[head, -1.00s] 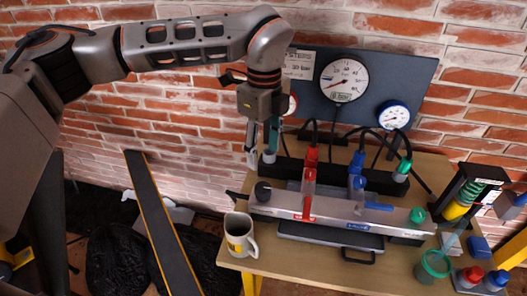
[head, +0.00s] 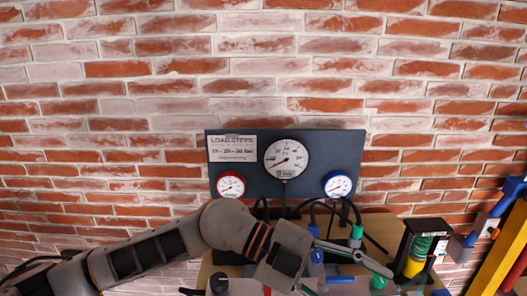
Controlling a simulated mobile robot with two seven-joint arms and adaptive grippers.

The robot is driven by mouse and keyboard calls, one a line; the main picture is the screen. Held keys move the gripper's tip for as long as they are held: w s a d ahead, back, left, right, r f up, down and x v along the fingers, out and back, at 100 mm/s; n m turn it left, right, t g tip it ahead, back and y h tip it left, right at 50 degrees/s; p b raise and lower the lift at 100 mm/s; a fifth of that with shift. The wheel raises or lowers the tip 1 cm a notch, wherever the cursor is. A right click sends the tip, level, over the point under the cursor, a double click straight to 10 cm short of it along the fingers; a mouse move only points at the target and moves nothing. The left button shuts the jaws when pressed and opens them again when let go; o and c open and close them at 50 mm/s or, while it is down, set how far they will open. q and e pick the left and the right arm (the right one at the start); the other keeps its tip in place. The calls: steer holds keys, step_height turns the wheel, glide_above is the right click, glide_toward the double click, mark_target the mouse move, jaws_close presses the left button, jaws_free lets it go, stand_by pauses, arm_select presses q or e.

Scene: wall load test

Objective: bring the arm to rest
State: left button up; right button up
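My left arm comes in low from the left in the head view. Its gripper (head: 350,281) is at the bottom, right of centre, over the bench area in front of the gauge panel. One grey finger reaches out to the right and the other points down toward the bottom edge. The fingers are spread apart, with nothing seen held between them. The gripper covers part of the valves and the manifold behind it. My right gripper is not in view.
A dark panel (head: 243,188) on the brick wall (head: 130,110) carries a large white gauge (head: 286,159), a red gauge (head: 230,184) and a blue gauge (head: 338,184). A blue-handled valve (head: 317,257) is close behind the gripper. A green-spring unit (head: 420,250) stands right.

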arm_select(q)
step_height(320, 180, up, 7)
steer(key=d+h, duration=0.1)
steer(key=h, duration=0.4)
steer(key=w+a+r+n+t+h, duration=0.3)
steer(key=w+a+r+n+t, duration=0.55)
steer(key=t, duration=0.65)
steer(key=w+a+f+n+t+y, duration=0.5)
steer(key=a+f+n+y, duration=0.35)
steer(key=a+y, duration=0.2)
steer(key=w+a+f+n+t+y, duration=0.45)
steer(key=a+f+n+y, duration=0.4)
steer(key=a, duration=0.35)
steer(key=s+a+f+n+g+y, duration=0.1)
steer(key=s+a+f+g+y, duration=0.2)
steer(key=a+f, duration=0.4)
steer(key=s+a+f+g+y, duration=0.25)
steer(key=s+a+f, duration=0.2)
steer(key=f, duration=0.35)
steer(key=s+a+f+m+g+y, duration=0.1)
steer(key=s+a+f+g+y, duration=0.1)
steer(key=s+a+f+g, duration=0.8)
steer(key=s+d+f+n+t+h, duration=0.2)
steer(key=d+f+t+h, duration=0.4)
steer(key=d+f, duration=0.9)
steer(key=shift+s+d+f+h, duration=0.15)
steer(key=shift+s+d+h, duration=0.15)
steer(key=shift+s+h, duration=0.35)
